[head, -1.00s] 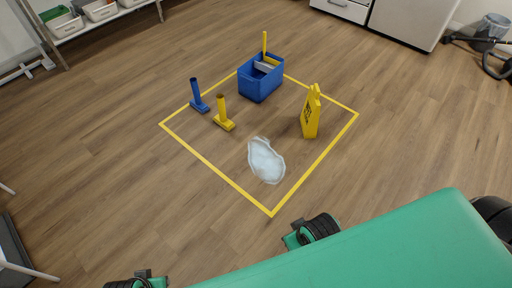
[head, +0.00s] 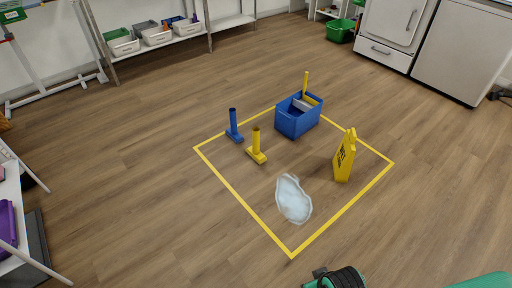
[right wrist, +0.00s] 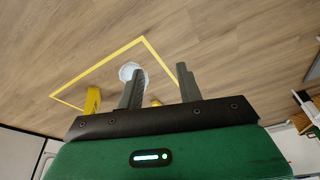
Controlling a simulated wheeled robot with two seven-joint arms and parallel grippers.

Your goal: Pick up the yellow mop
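The yellow mop (head: 257,150) stands upright on the floor inside the yellow taped square, a short thick handle on a flat foot. A similar blue mop (head: 233,128) stands just left of it. My right gripper (right wrist: 158,85) shows in the right wrist view with its two grey fingers apart and nothing held between them. It is above the floor, away from the mop. A small yellow piece (right wrist: 156,102) shows beyond the fingers; I cannot tell whether it is the mop. My left gripper is not in view.
A blue bucket (head: 290,124) with a yellow handle stands behind the mop. A yellow floor sign (head: 344,158) stands to the right, and a pale puddle (head: 293,199) lies in front. Shelves with bins (head: 158,38) and white cabinets (head: 400,30) line the back. The floor around the square is open.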

